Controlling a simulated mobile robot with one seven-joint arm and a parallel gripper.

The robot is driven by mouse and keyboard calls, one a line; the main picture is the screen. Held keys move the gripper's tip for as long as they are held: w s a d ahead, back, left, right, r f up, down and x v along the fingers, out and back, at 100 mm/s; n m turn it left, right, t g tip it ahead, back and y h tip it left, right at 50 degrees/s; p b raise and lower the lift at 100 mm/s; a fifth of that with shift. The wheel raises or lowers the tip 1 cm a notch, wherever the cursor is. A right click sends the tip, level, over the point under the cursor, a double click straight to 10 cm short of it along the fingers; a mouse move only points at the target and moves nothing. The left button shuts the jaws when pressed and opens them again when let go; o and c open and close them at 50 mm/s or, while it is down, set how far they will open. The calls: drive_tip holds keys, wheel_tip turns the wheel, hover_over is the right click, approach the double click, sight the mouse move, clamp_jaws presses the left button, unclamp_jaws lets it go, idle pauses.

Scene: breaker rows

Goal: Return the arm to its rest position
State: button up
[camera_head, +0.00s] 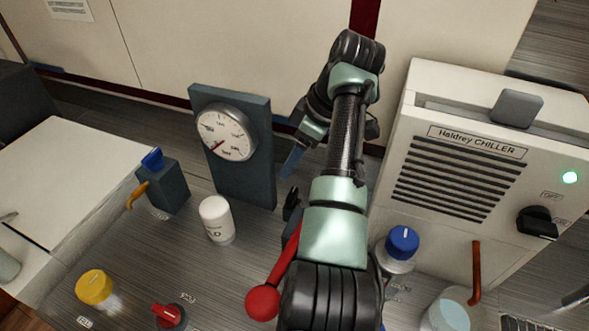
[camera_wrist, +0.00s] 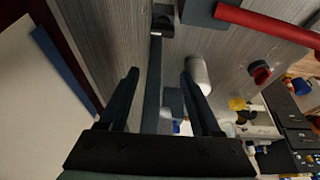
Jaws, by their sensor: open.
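My arm rises from the bottom of the head view and bends at the top, so its end hangs down. My gripper (camera_head: 293,160) is to the right of the gauge panel, partly hidden behind my own arm. In the wrist view both fingers of my gripper (camera_wrist: 159,75) are spread, with nothing held. A blue-grey upright, seen edge-on, shows beyond and between them; I cannot tell how far off it is.
The gauge panel (camera_head: 245,177) stands left of my arm, the Haldrey chiller (camera_head: 425,225) right. A red-ball lever (camera_head: 262,302) is close by my arm. A white canister (camera_head: 216,220), blue-topped valve (camera_head: 163,187), yellow knob (camera_head: 95,287) and blue knob (camera_head: 402,242) stand around.

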drive_tip(key=shift+r, duration=0.15)
idle(0.3)
drive_tip(key=w+d+r+m+t+h+p, duration=0.1)
drive_tip(key=w+r+m+t, duration=0.25)
drive_tip(key=r, duration=0.25)
drive_tip(key=w+d+r+m+t+h, duration=0.1)
drive_tip(key=w+r+m+t, duration=0.15)
drive_tip(key=r+t, duration=0.3)
wheel_tip(320, 180, up, 14)
drive_tip(key=s+m+t+h+p, duration=0.1)
drive_tip(key=s+m+t, duration=0.1)
drive_tip(key=t, duration=0.3)
drive_tip(key=s+a+r+m+t, duration=0.1)
drive_tip(key=s+r+m+t, duration=0.2)
drive_tip(key=s+r, duration=0.7)
drive_tip(key=s+a+r+m+t+h+p, duration=0.1)
drive_tip(key=s+r+m+t, duration=0.1)
drive_tip(key=s+r+t, duration=0.6)
drive_tip(key=s+r, duration=0.3)
drive_tip(key=s, duration=0.3)
drive_tip(key=shift+s+a+r+m+t, duration=0.2)
drive_tip(key=shift+a+r+m+t, duration=0.1)
drive_tip(key=shift+a+m, duration=0.1)
